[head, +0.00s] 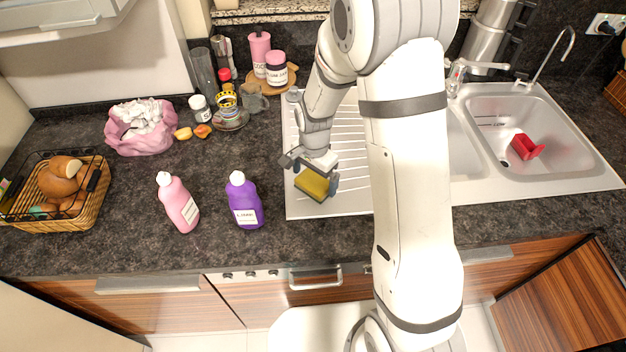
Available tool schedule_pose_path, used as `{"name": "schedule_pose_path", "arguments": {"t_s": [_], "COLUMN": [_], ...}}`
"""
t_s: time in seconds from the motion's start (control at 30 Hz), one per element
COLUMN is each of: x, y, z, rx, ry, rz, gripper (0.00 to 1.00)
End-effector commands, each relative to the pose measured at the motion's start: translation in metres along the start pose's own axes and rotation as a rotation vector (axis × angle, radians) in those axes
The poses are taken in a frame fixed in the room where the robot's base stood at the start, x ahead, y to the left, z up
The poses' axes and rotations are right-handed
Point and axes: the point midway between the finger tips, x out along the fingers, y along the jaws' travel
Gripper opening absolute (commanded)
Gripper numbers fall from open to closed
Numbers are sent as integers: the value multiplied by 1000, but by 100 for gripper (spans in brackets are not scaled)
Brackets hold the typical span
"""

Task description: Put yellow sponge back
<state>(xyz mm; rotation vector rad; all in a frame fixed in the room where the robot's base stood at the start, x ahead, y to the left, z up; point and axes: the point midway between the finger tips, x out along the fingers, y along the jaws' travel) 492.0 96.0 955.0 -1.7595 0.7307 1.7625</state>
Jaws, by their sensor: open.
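The yellow sponge (312,185) lies at the left front of the sink's metal drainboard (301,206). Its top is yellow and its edge is darker. My gripper (316,176) is directly over the sponge, with its fingers on either side of it. The jaws are open. From this view I cannot tell whether the fingers touch the sponge. A red holder-like object (526,147) sits in the right sink basin (490,110).
A purple bottle (244,203) and a pink bottle (178,204) stand on the dark counter left of the drainboard. A wire basket (30,215) of food stands at far left. Jars on a wooden board (284,83) stand behind. The front counter strip is clear.

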Motion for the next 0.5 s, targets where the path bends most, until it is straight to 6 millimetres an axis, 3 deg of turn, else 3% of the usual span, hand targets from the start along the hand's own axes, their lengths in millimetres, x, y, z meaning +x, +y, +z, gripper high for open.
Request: {"name": "schedule_pose_path", "arguments": {"t_s": [0.3,0.5], "x": [-67,-96], "y": [-1,-1], "z": [0,0], "rx": [-1,-1], "ry": [4,2], "rz": [-6,-3], "gripper": [100,100]}}
